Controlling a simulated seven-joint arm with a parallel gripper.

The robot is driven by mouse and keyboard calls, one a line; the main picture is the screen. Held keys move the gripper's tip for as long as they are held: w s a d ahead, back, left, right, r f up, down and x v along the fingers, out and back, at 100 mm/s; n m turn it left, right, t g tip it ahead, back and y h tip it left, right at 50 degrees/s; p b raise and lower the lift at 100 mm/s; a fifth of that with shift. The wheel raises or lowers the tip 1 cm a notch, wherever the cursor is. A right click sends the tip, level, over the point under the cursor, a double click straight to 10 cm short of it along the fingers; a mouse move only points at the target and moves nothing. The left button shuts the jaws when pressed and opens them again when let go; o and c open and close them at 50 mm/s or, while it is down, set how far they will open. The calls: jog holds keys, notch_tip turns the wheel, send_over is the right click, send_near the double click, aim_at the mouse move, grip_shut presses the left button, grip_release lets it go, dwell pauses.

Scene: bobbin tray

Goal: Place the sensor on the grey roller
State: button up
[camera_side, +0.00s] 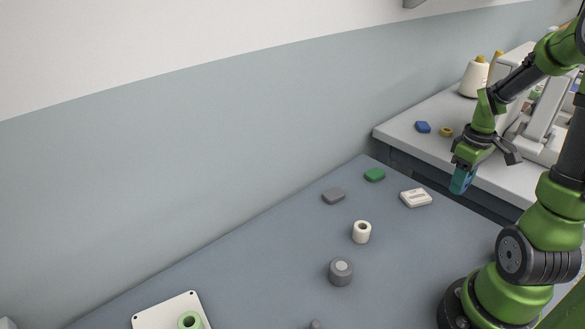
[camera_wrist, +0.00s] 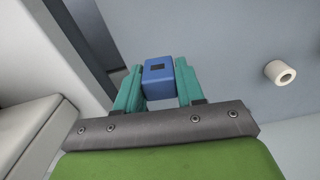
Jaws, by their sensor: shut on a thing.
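My gripper (camera_side: 462,179) hangs over the right end of the blue-grey table, in the air. In the wrist view its teal fingers (camera_wrist: 158,82) are shut on a blue block with a small dark window, which looks like the sensor (camera_wrist: 159,80). In the side view the fingers largely hide the block. The grey roller (camera_side: 341,272) stands upright on the table, nearer the camera and left of my gripper, well apart from it. Its top shows a lighter disc. The grey roller is not in the wrist view.
A white hollow roller (camera_side: 361,232) stands behind the grey one. A grey block (camera_side: 333,196), a green block (camera_side: 375,174) and a white box (camera_side: 416,198) lie farther back. A white plate (camera_side: 155,315) with a green ring is at front left. A side bench (camera_side: 400,131) stands behind.

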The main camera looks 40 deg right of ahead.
jog(key=w+a+r+n, duration=0.2)
jog(key=w+a+n, duration=0.3)
jog(key=w+a, duration=0.35)
jog(key=n, duration=1.4)
send_over(342, 266)
notch_tip(342, 266, down, 2)
jog(key=shift+f, duration=2.45)
jog(key=shift+f, duration=0.1)
jog(key=o, duration=1)
